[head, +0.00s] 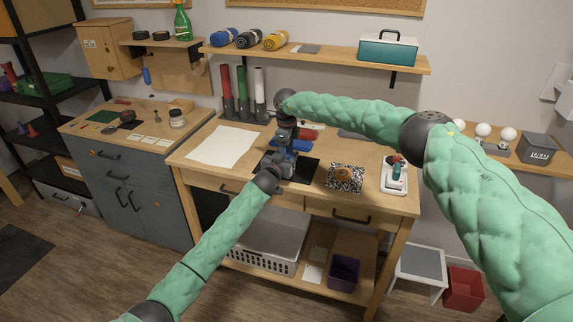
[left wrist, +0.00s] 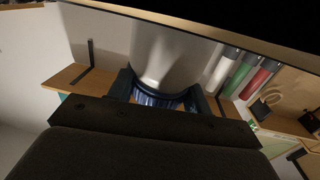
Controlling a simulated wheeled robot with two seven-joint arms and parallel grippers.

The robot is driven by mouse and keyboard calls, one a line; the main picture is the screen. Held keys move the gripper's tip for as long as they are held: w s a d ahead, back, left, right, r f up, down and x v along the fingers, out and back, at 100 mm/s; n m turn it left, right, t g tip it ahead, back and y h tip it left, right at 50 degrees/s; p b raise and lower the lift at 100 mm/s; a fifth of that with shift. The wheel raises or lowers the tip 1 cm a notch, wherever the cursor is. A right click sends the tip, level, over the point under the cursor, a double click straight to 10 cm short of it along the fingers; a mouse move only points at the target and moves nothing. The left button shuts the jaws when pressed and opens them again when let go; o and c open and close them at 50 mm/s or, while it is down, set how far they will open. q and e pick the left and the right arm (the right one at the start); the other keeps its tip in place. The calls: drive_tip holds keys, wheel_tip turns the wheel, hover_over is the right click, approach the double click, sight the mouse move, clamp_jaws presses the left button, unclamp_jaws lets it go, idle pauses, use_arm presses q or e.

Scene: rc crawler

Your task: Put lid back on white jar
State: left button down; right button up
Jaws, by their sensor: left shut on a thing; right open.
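My left gripper (head: 289,162) reaches over the black mat (head: 304,172) on the wooden workbench. In the left wrist view, which is upside down, its fingers (left wrist: 164,98) are shut on a dark blue ribbed lid (left wrist: 158,98). The pale body of the white jar (left wrist: 165,50) shows right beside the lid, on its table side. I cannot tell whether the lid is seated or just above the jar. In the head view my grippers largely hide jar and lid. My right gripper (head: 286,134) is open, pointing down close to my left one.
A paper sheet (head: 222,145) lies left on the bench. A patterned pad with an orange thing (head: 344,178) and a white tray (head: 393,187) stand to the right. Red, green and white rolls (head: 242,88) stand behind. Another small jar (head: 177,118) is on the grey cabinet.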

drive_tip(key=c, duration=1)
drive_tip(key=shift+m, duration=1.7)
drive_tip(key=o, duration=1.1)
drive_tip(key=shift+c, duration=0.2)
drive_tip(key=shift+r, duration=0.1)
drive_tip(key=shift+r, duration=2.2)
drive_tip(key=shift+c, duration=0.3)
